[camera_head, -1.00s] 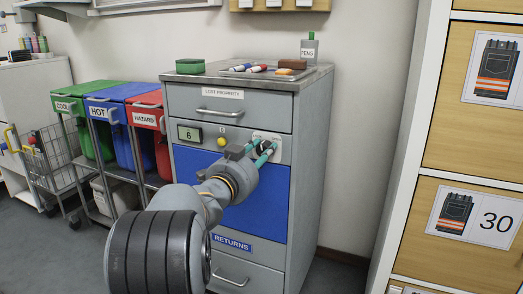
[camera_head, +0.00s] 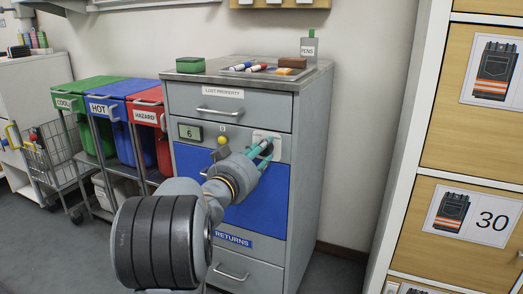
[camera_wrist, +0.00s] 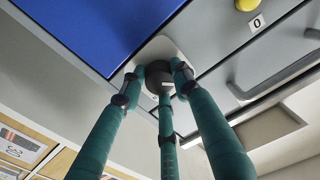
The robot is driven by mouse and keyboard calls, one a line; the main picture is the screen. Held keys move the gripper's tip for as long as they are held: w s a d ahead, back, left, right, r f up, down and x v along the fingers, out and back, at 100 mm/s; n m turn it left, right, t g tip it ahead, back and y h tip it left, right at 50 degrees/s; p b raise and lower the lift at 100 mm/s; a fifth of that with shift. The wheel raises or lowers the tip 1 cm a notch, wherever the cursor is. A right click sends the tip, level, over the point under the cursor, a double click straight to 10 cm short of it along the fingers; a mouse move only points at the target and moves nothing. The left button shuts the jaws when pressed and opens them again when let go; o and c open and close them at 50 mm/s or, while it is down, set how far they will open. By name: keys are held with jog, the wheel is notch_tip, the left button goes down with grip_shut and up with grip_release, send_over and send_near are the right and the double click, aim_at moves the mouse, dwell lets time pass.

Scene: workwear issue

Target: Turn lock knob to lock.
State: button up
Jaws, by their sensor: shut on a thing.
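The lock knob (camera_wrist: 157,74) is a dark round knob on a pale plate (camera_wrist: 176,48) on the grey cabinet front. In the wrist view, the three teal fingers of my gripper (camera_wrist: 158,80) close around the knob and touch it. In the head view, my gripper (camera_head: 264,149) reaches the pale plate (camera_head: 277,146) at the right of the cabinet's control strip. There its fingers hide most of the knob, and the lock and unlock marks are too small to read.
A blue panel (camera_head: 277,203) lies below, the lost property drawer (camera_head: 190,101) above. Coloured bins (camera_head: 110,108) stand left; a locker (camera_head: 430,160) stands right.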

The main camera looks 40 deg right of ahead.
dwell(0.4)
jog(key=o, duration=1.2)
jog(key=shift+c, duration=0.2)
jog(key=shift+a, duration=0.1)
jog(key=v, duration=1.2)
jog(key=x, duration=1.2)
